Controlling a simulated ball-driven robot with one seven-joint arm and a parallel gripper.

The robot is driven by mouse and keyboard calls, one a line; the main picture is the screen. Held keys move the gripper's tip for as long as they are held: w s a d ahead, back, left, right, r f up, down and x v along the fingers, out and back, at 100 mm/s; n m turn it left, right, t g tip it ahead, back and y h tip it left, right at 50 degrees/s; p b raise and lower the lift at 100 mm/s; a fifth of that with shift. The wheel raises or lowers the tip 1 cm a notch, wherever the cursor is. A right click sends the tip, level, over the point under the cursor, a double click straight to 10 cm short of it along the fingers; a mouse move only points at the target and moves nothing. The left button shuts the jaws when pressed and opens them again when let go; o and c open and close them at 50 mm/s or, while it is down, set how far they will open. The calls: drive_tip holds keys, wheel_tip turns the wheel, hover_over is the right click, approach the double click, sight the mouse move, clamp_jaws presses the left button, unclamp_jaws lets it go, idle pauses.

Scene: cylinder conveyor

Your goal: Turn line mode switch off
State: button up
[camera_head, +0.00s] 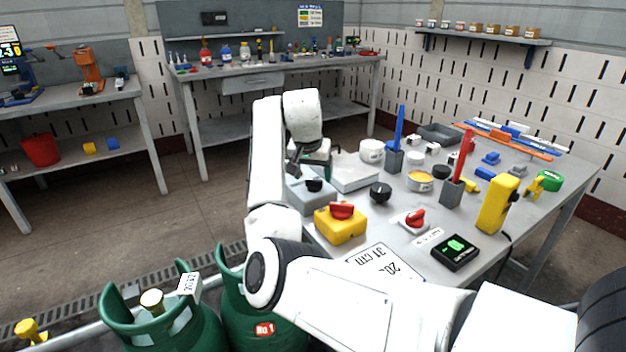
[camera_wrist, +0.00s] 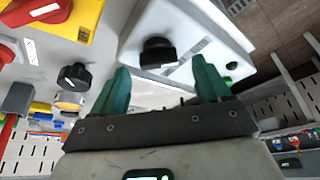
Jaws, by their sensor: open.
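A light grey box (camera_head: 312,200) with a black rotary knob (camera_head: 314,185) stands at the near left edge of the table. In the wrist view the box (camera_wrist: 190,30) is white-grey, and its black knob (camera_wrist: 158,53) has a pale marker line. Its printed label is too small to read, so I cannot confirm it is the line mode switch. My gripper (camera_head: 308,164) is just above and behind this box in the head view. In the wrist view my gripper (camera_wrist: 163,78) has its teal fingers apart and empty, with the knob beyond the gap between them.
A yellow box (camera_head: 340,226) with a red knob stands close by. A black dial (camera_head: 380,192) and a red switch on a white base (camera_head: 414,220) are to the right. A black display (camera_head: 455,252) lies near the front edge. Green gas cylinders (camera_head: 165,325) stand below.

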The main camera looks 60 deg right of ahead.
sight(314, 183)
drive_tip(key=shift+x, duration=1.3)
drive_tip(key=shift+c, duration=0.2)
drive_tip(key=c, duration=1)
drive_tip(key=shift+r, duration=0.1)
